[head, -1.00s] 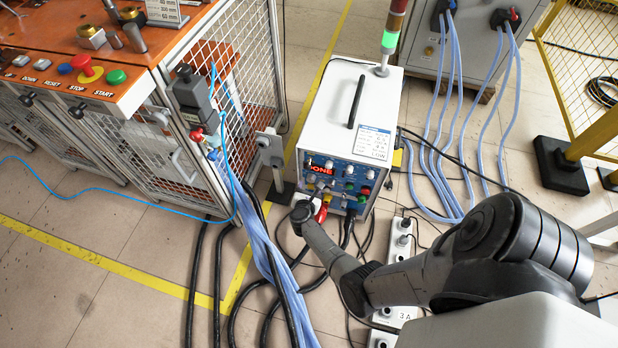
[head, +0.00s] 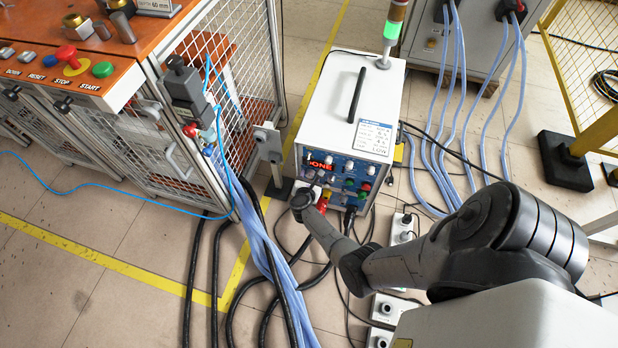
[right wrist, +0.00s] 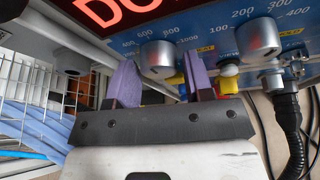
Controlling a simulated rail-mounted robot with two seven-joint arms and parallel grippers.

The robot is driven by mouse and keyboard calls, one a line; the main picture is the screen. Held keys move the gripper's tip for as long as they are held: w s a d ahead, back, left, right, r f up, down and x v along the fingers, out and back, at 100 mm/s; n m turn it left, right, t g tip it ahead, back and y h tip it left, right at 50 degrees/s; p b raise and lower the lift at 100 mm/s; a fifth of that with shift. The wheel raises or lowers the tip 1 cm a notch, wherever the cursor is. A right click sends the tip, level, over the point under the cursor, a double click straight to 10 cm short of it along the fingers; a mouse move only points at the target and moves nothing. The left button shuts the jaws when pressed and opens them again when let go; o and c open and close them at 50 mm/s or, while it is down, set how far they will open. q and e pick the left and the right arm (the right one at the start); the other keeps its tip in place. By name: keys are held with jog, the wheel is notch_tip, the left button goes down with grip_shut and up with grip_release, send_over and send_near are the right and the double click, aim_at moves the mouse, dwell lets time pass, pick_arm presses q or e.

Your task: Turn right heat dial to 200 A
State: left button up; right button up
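The induction heater (head: 379,86) is a white box with a blue front panel. In the right wrist view, a silver dial (right wrist: 258,38) sits at the right, with 100, 200, 300 and 400 around it. Another silver dial (right wrist: 158,58), marked 600 and 800, sits to its left. My right gripper (right wrist: 161,78) is open and empty; its two purple fingers stand apart, roughly either side of the left-hand dial in the picture. I cannot tell if they touch it. The right-hand dial lies beyond the right finger. In the head view, the right gripper's fingers are mostly hidden by the wrist. My left gripper is not in view.
The heater's red display (head: 319,163) reads DONE. An orange-topped bench (head: 130,70) with a mesh cage stands at the left. Cables and power strips lie on the floor.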

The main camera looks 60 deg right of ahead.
jog(key=c, duration=0.6)
